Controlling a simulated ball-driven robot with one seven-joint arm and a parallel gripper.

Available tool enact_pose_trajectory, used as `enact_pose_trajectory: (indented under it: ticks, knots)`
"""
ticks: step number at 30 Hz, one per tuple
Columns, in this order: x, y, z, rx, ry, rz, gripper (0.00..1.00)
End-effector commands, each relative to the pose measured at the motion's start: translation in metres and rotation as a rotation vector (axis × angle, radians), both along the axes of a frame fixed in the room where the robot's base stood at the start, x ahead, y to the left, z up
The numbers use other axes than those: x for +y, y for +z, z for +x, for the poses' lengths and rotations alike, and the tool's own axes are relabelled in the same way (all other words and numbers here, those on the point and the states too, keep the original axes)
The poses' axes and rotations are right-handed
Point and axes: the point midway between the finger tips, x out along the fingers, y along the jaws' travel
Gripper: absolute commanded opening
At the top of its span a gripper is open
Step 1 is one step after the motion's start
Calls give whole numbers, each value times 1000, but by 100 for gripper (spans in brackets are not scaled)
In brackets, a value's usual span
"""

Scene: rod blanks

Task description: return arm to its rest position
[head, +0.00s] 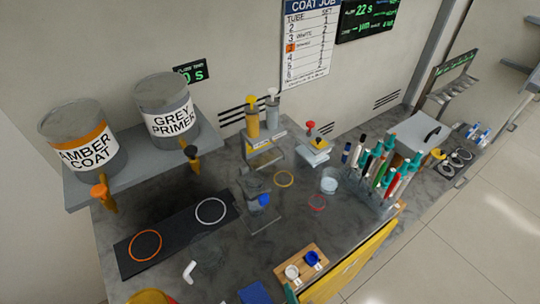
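My gripper does not show in the head view, and I cannot make out any part of my arm with certainty. Its position and whether it is open or shut are hidden from me. The grey worktop (330,228) below the wall is in view, with its equipment standing on it.
Amber coat (88,148) and grey primer (168,112) tanks stand on a shelf at left. A dark mat (180,238) with two rings lies below. A grey stand (258,208) is mid-bench; a rack of coloured rods (380,175) is right. A wooden block (300,272) holds small cups near the front.

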Motion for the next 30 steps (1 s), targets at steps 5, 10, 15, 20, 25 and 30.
enact_pose_trajectory:
  ticks: [5, 10, 15, 20, 25, 30]
  knots:
    - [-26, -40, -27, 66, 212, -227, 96]
    - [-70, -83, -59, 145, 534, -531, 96]
    - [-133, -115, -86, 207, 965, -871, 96]
    - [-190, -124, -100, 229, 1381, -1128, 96]
    - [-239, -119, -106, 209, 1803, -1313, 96]
    - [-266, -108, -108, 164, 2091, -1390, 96]
